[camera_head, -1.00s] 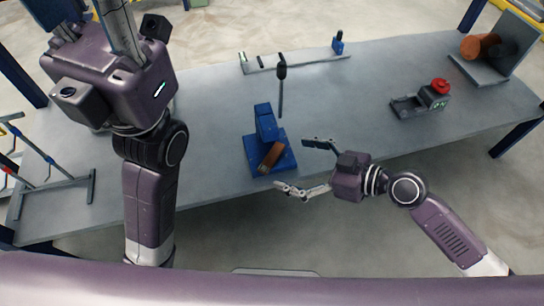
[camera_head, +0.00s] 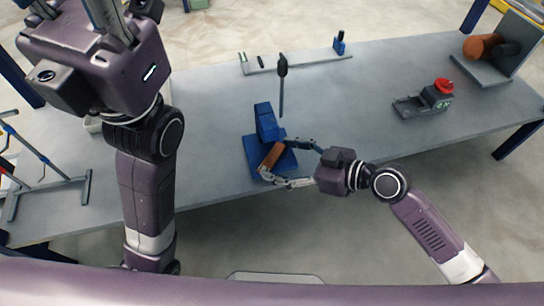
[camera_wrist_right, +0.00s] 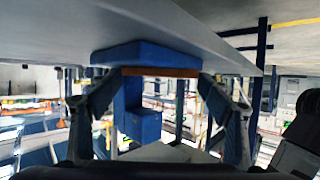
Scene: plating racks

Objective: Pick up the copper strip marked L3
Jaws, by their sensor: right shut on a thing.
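A copper strip (camera_head: 272,155) lies against a blue stand (camera_head: 266,124) near the front edge of the table. It also shows in the right wrist view (camera_wrist_right: 160,72), as a brown bar across the stand, between the fingers. No L3 mark can be read on it. My right gripper (camera_head: 275,160) is shut on the strip, one finger at each end. The strip is still at the stand; I cannot tell whether it is lifted. My left gripper (camera_head: 75,12) is high at the upper left, its fingers cut off by the picture's top edge.
A black upright tool (camera_head: 282,85) stands behind the blue stand. A grey rail (camera_head: 300,63) lies at the back. A device with a red button (camera_head: 437,93) and a holder with copper and black rolls (camera_head: 488,50) are at the right. A rack (camera_head: 45,190) stands at the left.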

